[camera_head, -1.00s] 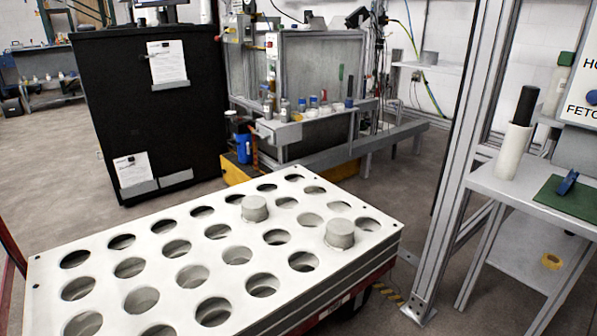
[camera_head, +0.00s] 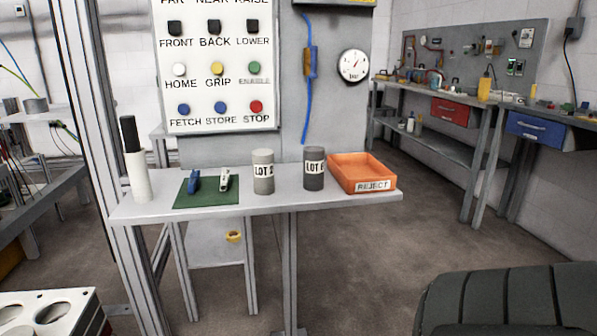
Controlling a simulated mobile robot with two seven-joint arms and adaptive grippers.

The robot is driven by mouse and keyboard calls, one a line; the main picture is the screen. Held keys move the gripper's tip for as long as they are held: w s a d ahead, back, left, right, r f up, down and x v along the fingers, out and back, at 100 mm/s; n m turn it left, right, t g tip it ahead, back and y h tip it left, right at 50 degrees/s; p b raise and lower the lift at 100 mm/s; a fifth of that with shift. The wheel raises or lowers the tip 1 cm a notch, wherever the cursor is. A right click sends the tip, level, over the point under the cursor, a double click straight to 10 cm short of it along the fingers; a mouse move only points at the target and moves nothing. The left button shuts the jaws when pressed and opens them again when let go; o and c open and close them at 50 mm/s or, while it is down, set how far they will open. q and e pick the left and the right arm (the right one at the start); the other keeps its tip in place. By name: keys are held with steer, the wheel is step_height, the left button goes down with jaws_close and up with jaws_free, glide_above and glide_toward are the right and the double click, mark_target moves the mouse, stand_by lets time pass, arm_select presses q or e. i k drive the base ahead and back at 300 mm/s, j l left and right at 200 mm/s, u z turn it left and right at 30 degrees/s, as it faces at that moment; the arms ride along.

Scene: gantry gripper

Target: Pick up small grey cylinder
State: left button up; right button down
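Two labelled cylinders stand upright and apart on the narrow shelf below the button panel. The left one is light grey (camera_head: 264,180) with a label starting "LOT". The right one is darker grey (camera_head: 314,177), also labelled "LOT", with the last character hard to read. They look similar in size. Neither of my grippers is in view, so I cannot see whether they are open or shut.
The shelf (camera_head: 155,212) also holds a white and black cylinder (camera_head: 138,175), a green mat (camera_head: 188,200) with small tools and an orange REJECT tray (camera_head: 362,172). The button panel (camera_head: 218,150) rises behind. A white holed rack (camera_head: 75,318) is lower left; a dark padded chair-like shape (camera_head: 510,305) lower right.

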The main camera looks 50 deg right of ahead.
mark_target(312, 155)
steer(key=k+z, duration=0.1)
steer(key=z, duration=1.35)
